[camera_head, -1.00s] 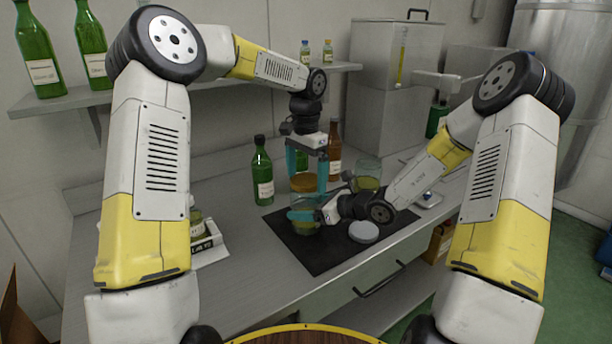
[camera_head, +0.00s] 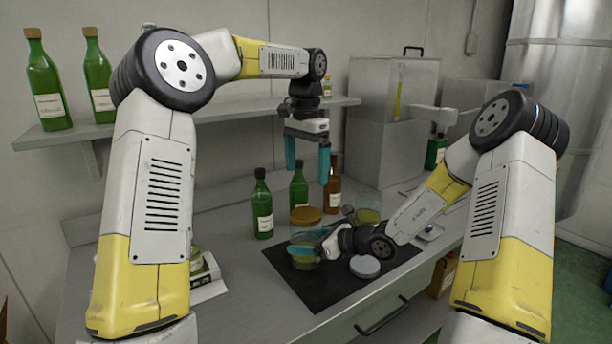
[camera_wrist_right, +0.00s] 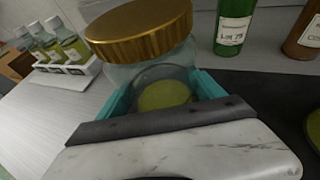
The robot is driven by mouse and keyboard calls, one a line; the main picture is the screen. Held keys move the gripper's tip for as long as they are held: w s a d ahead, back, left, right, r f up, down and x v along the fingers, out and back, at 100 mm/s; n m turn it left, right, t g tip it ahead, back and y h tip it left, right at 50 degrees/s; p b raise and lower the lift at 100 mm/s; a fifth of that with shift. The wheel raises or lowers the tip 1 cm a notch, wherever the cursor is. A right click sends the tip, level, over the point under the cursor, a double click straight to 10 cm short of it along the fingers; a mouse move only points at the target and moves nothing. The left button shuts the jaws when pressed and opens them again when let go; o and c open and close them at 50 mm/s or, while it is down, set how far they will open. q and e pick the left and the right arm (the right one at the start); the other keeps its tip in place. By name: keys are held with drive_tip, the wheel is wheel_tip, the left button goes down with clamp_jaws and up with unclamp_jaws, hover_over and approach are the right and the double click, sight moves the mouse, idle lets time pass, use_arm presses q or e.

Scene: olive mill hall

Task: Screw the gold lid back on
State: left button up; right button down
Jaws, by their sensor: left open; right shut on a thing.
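The gold lid (camera_head: 306,215) shows at the top of a clear glass jar (camera_head: 304,263) on the black mat. In the right wrist view the lid (camera_wrist_right: 140,30) tops the glass (camera_wrist_right: 150,68), with yellow-green contents low inside. Whether its thread is engaged cannot be seen. My right gripper (camera_head: 303,247) is shut around the lower part of the jar, its teal fingers on both sides in the wrist view. My left gripper (camera_head: 308,178) points down, open and empty, above the lid and apart from it.
Another glass jar (camera_head: 368,208) stands behind my right wrist. Green bottles (camera_head: 263,205) and a brown bottle (camera_head: 333,190) stand behind. A shelf (camera_head: 240,108) runs along the wall.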

unclamp_jaws()
drive_tip(key=v, duration=0.7)
drive_tip(key=shift+s+d+r, duration=0.15)
drive_tip(key=shift+s+d, duration=0.05)
drive_tip(key=shift+d, duration=0.1)
